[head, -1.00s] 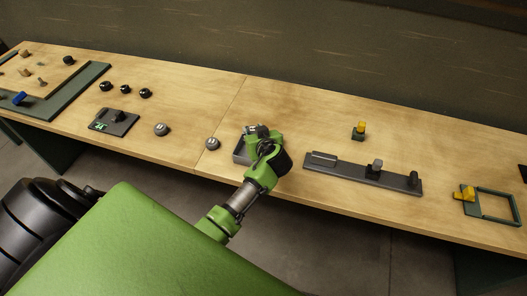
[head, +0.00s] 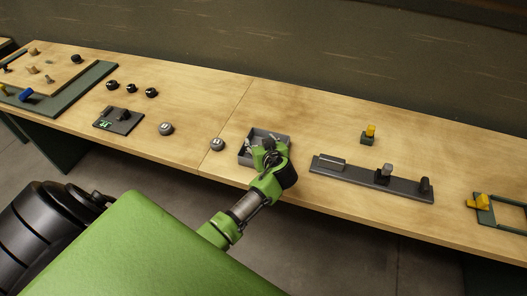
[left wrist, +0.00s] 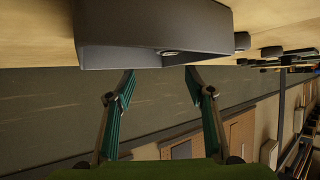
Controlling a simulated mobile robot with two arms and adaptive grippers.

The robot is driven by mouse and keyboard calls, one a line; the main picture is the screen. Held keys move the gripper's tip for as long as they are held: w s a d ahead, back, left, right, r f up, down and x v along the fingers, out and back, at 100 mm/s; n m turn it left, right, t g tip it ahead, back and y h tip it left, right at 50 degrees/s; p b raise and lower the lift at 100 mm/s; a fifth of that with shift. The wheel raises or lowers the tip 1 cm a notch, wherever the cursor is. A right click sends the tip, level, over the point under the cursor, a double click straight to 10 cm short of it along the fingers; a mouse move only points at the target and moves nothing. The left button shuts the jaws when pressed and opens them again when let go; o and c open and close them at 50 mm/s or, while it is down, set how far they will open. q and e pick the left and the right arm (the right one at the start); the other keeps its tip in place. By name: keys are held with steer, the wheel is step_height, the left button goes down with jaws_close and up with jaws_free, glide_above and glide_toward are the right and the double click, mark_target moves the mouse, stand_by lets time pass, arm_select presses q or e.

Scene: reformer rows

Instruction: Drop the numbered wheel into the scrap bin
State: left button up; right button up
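The scrap bin, a shallow grey open tray (head: 284,139), stands near the front edge of the bench in the head view. My left gripper (head: 265,147) is over its front part and hides some of its inside. In the left wrist view the bin (left wrist: 110,55) fills the top, close to the fingers. A small grey disc (left wrist: 170,53), apparently a wheel, shows inside its rim; no number is readable. The left fingers (left wrist: 155,82) are spread, with nothing between them. My right gripper is out of view.
Two grey numbered wheels (head: 166,128) (head: 218,144) lie left of the bin. Several black knobs (head: 134,87) and a dark plate (head: 118,119) are farther left. A long dark rail (head: 345,174) stands right. The bench behind the bin is clear.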

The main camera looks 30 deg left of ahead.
arm_select(q)
steer(key=shift+s+d+r, duration=0.1)
steer(key=shift+s+d, duration=0.05)
steer(key=shift+d, duration=0.1)
steer(key=v, duration=1.1)
steer(key=shift+s, duration=0.15)
steer(key=shift+d+r, duration=0.1)
steer(key=shift+r, duration=0.05)
